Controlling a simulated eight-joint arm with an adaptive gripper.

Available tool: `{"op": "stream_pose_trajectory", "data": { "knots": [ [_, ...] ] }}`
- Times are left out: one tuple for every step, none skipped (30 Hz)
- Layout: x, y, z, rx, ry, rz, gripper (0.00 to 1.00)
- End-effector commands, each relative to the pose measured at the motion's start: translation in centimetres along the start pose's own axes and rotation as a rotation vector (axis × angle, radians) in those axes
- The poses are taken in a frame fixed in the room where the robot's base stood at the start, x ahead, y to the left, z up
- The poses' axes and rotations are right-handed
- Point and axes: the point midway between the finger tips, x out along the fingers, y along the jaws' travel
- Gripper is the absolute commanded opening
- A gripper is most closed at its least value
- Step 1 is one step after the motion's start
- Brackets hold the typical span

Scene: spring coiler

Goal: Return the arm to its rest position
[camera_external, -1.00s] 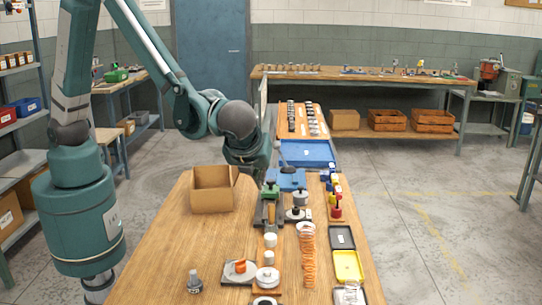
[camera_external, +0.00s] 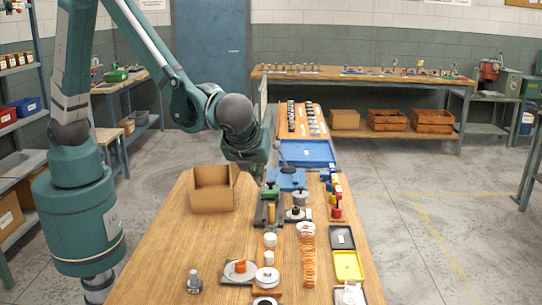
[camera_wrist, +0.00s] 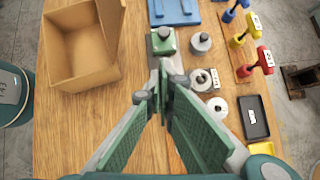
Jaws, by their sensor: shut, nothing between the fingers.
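My gripper (camera_wrist: 163,105) shows in the wrist view with its two green finger pads close together at the tips and nothing between them. It hangs above the wooden bench (camera_external: 165,262), over the area of the green-topped coiler fixture (camera_wrist: 162,42). In the external view my arm reaches over the bench from the left, and its wrist is above and behind the cardboard box. The fingertips are hard to make out there. An orange spring (camera_external: 309,262) stands out on the right half of the bench, apart from my arm.
An open cardboard box (camera_external: 212,198) stands left of the fixture. A blue tray (camera_external: 306,153) lies behind it. Red, yellow and blue handled tools (camera_wrist: 256,62) stand at the right. Black (camera_external: 342,238) and yellow trays (camera_external: 348,265) lie near the right edge. The front left bench is mostly clear.

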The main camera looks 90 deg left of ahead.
Motion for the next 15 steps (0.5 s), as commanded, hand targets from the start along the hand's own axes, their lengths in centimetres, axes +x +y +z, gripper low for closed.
{"op": "stream_pose_trajectory", "data": {
  "knots": [
    [0.0,0.2,0.2,-0.009,0.007,-0.003,0.0],
    [-0.1,0.2,0.3,-0.015,0.013,-0.005,0.0],
    [-0.1,0.3,0.5,-0.026,0.021,-0.008,0.0],
    [-0.1,0.4,0.7,-0.037,0.028,-0.01,0.0],
    [-0.2,0.6,0.9,-0.047,0.035,-0.013,0.0],
    [-0.2,0.7,1.2,-0.062,0.047,-0.018,0.0],
    [-0.3,0.8,1.3,-0.075,0.057,-0.021,0.0],
    [-0.4,1.0,1.6,-0.088,0.066,-0.024,0.0],
    [-0.5,1.2,1.9,-0.107,0.08,-0.03,0.0],
    [-0.6,1.4,2.0,-0.122,0.092,-0.033,0.0],
    [-0.7,1.6,2.3,-0.136,0.103,-0.036,0.0],
    [-0.8,1.8,2.6,-0.158,0.118,-0.041,0.0],
    [-0.9,1.9,2.8,-0.173,0.13,-0.045,0.0],
    [-1.0,2.1,3.0,-0.19,0.142,-0.047,0.0],
    [-1.1,2.4,3.2,-0.21,0.156,-0.052,0.0]
  ]
}}
